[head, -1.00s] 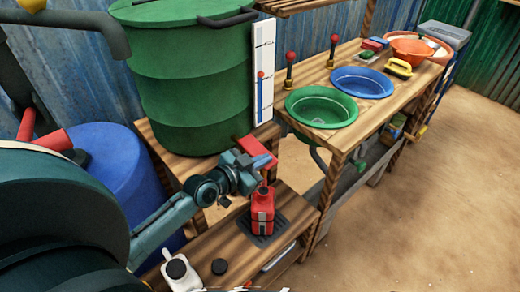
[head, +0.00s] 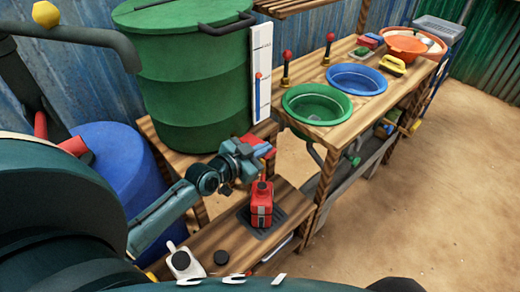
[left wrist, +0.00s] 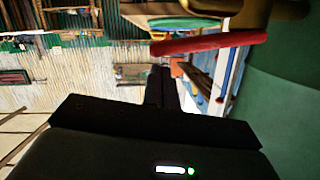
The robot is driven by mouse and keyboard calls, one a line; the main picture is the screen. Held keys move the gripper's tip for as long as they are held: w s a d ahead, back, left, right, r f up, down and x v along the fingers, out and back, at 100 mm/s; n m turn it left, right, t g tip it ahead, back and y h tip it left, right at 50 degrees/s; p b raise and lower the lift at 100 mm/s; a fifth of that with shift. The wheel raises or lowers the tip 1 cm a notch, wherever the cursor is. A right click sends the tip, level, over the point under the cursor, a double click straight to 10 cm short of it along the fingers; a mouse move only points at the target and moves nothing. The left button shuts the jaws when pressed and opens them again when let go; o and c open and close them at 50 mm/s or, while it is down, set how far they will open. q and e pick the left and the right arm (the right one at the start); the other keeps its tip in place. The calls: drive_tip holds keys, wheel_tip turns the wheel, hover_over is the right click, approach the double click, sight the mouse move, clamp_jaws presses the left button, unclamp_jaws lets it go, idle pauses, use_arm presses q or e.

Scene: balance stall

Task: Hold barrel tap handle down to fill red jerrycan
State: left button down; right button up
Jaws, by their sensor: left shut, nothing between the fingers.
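The red jerrycan (head: 261,207) stands upright on a dark mat (head: 281,217) on the low wooden bench, below the tap of the green barrel (head: 190,90). The red tap handle (head: 249,139) is partly hidden by my left gripper (head: 262,151), which is shut and empty beside it. In the left wrist view, the red handle (left wrist: 208,43) crosses above my shut fingers (left wrist: 163,88), with brass tap metal (left wrist: 262,14) behind it. I cannot tell whether they touch, or whether liquid flows. My right gripper is not in view.
A blue barrel (head: 118,170) stands at the left. A white gauge board (head: 261,70) stands beside the green barrel. Open ground lies right.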

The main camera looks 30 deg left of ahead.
use_arm(q)
drive_tip(key=v, duration=1)
drive_tip(key=shift+b, duration=0.4)
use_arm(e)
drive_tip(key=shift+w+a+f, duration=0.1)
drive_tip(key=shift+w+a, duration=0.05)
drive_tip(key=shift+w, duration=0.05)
use_arm(q)
drive_tip(key=shift+w+f, duration=0.1)
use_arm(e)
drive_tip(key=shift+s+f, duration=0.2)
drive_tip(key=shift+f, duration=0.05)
use_arm(q)
drive_tip(key=a+r+n+b, duration=0.1)
drive_tip(key=b, duration=0.1)
drive_tip(key=w+a+r+n+h+b, duration=0.1)
drive_tip(key=r+n+b, duration=0.1)
drive_tip(key=b, duration=0.1)
drive_tip(key=shift+a+r, duration=0.15)
drive_tip(key=shift+a, duration=0.15)
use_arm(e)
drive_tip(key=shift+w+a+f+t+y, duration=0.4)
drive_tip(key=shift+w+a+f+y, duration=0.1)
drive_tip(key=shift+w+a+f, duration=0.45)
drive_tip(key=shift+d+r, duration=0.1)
